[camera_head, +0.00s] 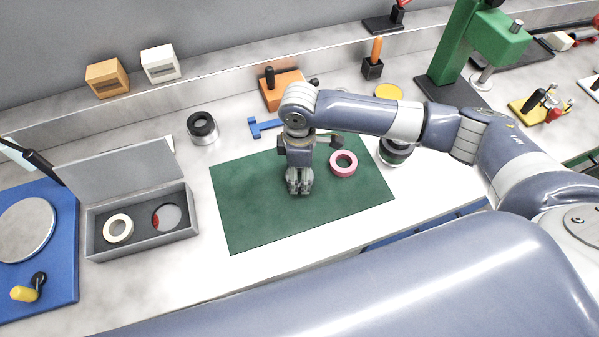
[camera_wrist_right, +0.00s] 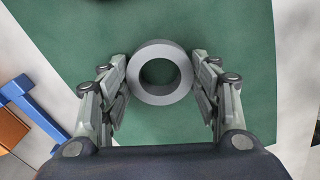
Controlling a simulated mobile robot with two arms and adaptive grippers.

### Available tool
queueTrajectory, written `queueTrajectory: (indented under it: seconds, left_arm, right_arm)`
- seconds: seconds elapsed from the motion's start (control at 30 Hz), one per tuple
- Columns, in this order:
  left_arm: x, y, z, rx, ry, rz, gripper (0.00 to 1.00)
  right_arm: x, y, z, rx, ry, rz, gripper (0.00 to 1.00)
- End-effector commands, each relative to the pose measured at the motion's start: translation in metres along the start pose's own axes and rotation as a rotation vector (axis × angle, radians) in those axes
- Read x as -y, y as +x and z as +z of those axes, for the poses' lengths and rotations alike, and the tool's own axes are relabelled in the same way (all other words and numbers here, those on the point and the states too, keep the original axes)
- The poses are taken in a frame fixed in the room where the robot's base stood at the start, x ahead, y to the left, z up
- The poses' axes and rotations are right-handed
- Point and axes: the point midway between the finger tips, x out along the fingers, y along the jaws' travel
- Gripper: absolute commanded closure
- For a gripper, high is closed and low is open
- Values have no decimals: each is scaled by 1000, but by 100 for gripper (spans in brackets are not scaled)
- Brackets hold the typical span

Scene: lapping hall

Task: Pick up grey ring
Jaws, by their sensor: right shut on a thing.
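The grey ring (camera_wrist_right: 161,98) shows in the right wrist view, between the two fingers of my right gripper (camera_wrist_right: 161,88). The fingers touch it on its left and right sides, and its open hole faces the camera. Green mat shows through the hole and around the ring. In the head view my right gripper (camera_head: 299,186) points down over the middle of the green mat (camera_head: 250,215). The ring is hidden there behind the fingers. I cannot tell whether the ring rests on the mat or is just above it. My left gripper is not in view.
A pink ring (camera_head: 343,163) lies on the mat, right of my right gripper. An open grey case (camera_head: 142,240) with a white ring (camera_head: 118,228) stands at left. A blue T-shaped piece (camera_head: 262,127) and an orange block (camera_head: 281,92) lie behind the mat. The mat's front left is clear.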

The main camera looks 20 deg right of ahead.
Motion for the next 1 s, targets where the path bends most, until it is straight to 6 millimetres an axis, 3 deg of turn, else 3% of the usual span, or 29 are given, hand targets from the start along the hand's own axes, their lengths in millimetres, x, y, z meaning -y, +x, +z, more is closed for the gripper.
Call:
queueTrajectory:
  seconds: [0.33,0.8,1.0]
  left_arm:
    - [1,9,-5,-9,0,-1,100]
    - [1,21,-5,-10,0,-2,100]
    - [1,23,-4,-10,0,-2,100]
  right_arm:
    - [2,-35,0,-3,-1,0,70]
    - [109,-44,32,-2,-4,-2,70]
    - [139,-47,41,-1,-2,-1,70]
